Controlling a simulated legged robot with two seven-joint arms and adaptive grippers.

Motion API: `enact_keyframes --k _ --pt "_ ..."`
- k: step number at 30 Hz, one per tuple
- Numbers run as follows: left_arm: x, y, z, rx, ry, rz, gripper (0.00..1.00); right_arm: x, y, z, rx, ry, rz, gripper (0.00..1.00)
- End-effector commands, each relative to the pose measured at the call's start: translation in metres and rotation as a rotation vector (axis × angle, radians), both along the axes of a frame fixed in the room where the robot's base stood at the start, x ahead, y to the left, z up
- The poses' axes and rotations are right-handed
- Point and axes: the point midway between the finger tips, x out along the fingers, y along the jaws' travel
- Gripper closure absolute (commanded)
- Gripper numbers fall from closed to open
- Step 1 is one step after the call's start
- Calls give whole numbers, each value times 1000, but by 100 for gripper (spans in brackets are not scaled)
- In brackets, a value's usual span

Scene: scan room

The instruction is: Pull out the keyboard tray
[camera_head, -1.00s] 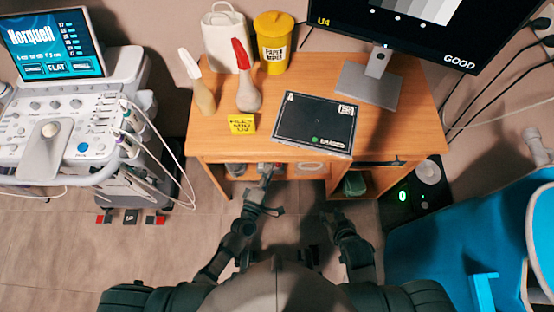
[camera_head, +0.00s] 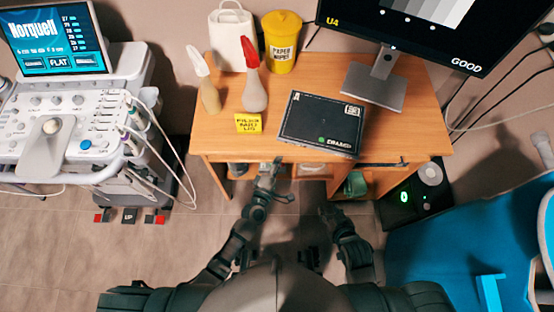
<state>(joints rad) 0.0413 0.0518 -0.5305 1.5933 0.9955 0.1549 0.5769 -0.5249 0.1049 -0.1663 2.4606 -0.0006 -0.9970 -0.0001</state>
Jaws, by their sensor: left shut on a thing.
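The wooden desk (camera_head: 222,142) stands ahead of me. Its keyboard tray (camera_head: 308,171) shows only as a narrow strip under the front edge of the desktop; most of it is hidden beneath the top. My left gripper (camera_head: 271,170) is at the front of the tray, just below the desk edge, and is shut on it. The fingertips are partly in shadow. My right gripper (camera_head: 331,211) hangs lower and to the right, in front of the desk opening and apart from it; its fingers are too small and dark to read.
On the desktop are a black box (camera_head: 321,123), two bottles, a yellow note block (camera_head: 248,123), a yellow bin (camera_head: 281,42) and a monitor (camera_head: 384,62). An ultrasound cart (camera_head: 52,125) stands left, a blue chair (camera_head: 440,258) right. The floor before the desk is clear.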

Motion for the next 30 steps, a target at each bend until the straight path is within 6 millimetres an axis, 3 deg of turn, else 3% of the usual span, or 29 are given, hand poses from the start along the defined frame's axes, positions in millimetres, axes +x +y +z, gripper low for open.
enact_keyframes --k 2,3,5,12,17,30 --pt "2 5 -2 1 2 17 100 0 0 0 1 0 -1 60" --pt "2 4 -3 2 3 17 71 0 0 0 0 0 0 60" --pt "2 3 -3 3 3 16 56 0 -1 0 -3 0 0 60" --pt "2 7 -2 -3 1 13 56 0 -6 -1 -20 1 7 60" --pt "-7 12 -3 -4 3 12 56 -2 1 1 -16 2 5 60" --pt "-90 31 -4 14 5 11 56 -1 -6 -1 -7 2 3 60"
